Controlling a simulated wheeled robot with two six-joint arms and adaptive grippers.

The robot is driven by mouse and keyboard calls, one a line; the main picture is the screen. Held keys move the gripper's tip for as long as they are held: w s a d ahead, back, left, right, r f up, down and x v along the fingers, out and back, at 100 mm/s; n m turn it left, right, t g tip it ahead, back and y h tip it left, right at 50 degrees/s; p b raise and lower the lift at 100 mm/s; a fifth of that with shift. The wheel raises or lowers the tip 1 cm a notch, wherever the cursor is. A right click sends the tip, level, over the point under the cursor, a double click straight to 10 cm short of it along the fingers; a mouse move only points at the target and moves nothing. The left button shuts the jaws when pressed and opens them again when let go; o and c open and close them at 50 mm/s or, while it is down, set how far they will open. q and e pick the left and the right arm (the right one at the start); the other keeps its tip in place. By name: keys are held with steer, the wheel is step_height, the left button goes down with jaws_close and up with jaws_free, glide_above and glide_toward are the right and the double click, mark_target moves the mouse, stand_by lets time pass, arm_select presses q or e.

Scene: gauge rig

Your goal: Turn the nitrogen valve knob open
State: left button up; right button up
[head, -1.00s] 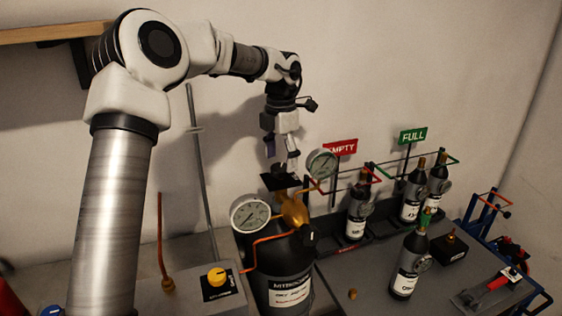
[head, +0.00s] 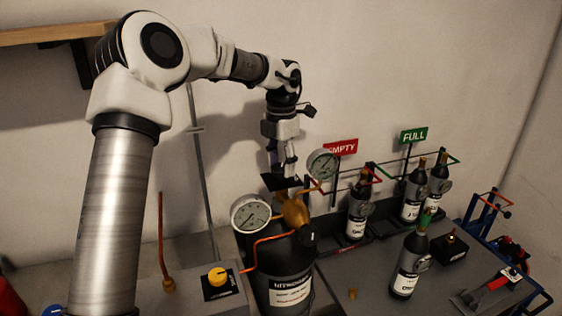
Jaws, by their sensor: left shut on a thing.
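The nitrogen cylinder (head: 285,262) is a dark, labelled bottle at bottom centre, with a brass regulator body (head: 294,210) on top. The black nitrogen valve knob (head: 281,183) sits above the brass, at the back. My left gripper (head: 283,172) reaches down from above and is shut on this knob. The fingers partly hide the knob, so its exact turn angle is hard to tell. My right gripper is not in view.
Two round gauges flank the regulator, one at left (head: 251,214) and one at right (head: 323,164). An orange hose (head: 262,241) curves around the cylinder. Several small dark bottles stand to the right, near red EMPTY (head: 341,147) and green FULL (head: 413,136) signs. A yellow knob (head: 217,275) sits at left.

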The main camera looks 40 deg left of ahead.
mark_target(282, 167)
arm_select(q)
steer(key=shift+s+d+n+p, duration=0.1)
steer(key=shift+n+p, duration=0.8)
steer(key=shift+n, duration=0.2)
steer(key=shift+f+n+p, duration=0.2)
steer(key=shift+n+p, duration=0.65)
steer(key=shift+n, duration=0.75)
steer(key=o, duration=1.2)
steer(key=shift+c, duration=0.2)
steer(key=shift+w, duration=0.2)
step_height(282, 167, up, 12)
